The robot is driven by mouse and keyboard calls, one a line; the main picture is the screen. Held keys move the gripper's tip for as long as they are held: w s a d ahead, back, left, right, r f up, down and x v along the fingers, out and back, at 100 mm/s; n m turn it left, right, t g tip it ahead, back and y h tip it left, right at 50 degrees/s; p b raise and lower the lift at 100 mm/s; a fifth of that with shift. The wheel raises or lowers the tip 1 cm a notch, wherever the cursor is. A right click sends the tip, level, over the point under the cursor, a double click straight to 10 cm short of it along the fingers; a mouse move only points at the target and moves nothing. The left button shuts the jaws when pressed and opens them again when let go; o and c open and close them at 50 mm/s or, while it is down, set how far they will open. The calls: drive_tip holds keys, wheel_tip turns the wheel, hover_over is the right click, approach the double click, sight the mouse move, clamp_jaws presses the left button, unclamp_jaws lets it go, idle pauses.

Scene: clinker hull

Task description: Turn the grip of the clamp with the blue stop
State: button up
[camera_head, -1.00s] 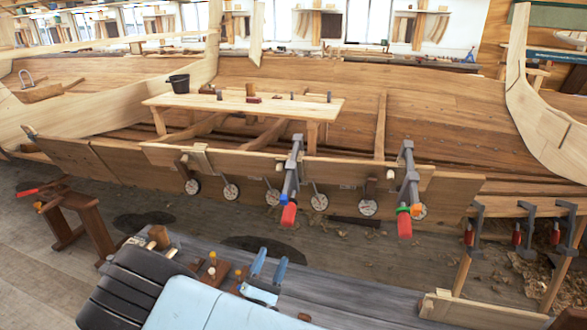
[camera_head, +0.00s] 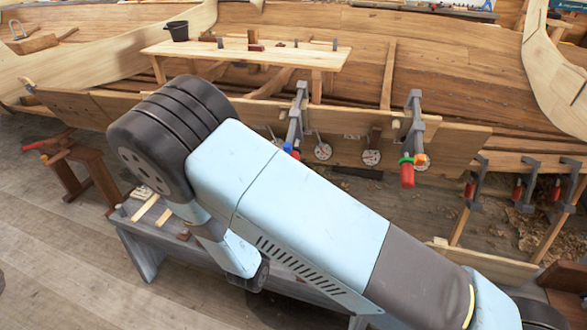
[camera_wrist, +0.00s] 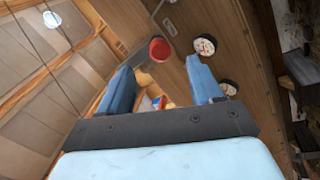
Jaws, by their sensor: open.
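The clamp with the blue stop (camera_head: 287,147) hangs on the plank edge in the middle of the head view. Its grey bar (camera_head: 297,112) shows, but my arm hides most of its red grip. In the wrist view my gripper (camera_wrist: 158,68) is open, with its two blue fingers apart and nothing held. A round red grip end (camera_wrist: 160,49) shows beyond the fingertips, between them. A small red and blue part (camera_wrist: 159,102) shows lower in the gap. I cannot tell which clamp these parts belong to. My arm hides the gripper in the head view.
Another clamp with a green ring (camera_head: 406,160) and a red grip (camera_head: 407,176) hangs to the right. Round weights or dials (camera_head: 322,151) line the plank. A plank table (camera_head: 240,52) stands behind; a grey bench (camera_head: 150,245) is below my arm.

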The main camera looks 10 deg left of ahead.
drive_tip(key=w+r+m+y, duration=0.1)
drive_tip(key=w+m, duration=0.2)
drive_tip(key=w, duration=0.1)
drive_tip(key=w+r+m+g+y, duration=0.1)
drive_tip(key=w+m, duration=0.2)
drive_tip(key=w, duration=0.1)
drive_tip(key=w+r+m+g, duration=0.1)
drive_tip(key=w+m, duration=0.3)
drive_tip(key=shift+d+y, duration=0.2)
drive_tip(key=shift+y, duration=0.2)
idle(0.3)
drive_tip(key=c, duration=0.9)
drive_tip(key=shift+d, duration=0.25)
drive_tip(key=shift+c, duration=0.3)
drive_tip(key=shift+a, duration=0.25)
drive_tip(key=shift+h, duration=0.3)
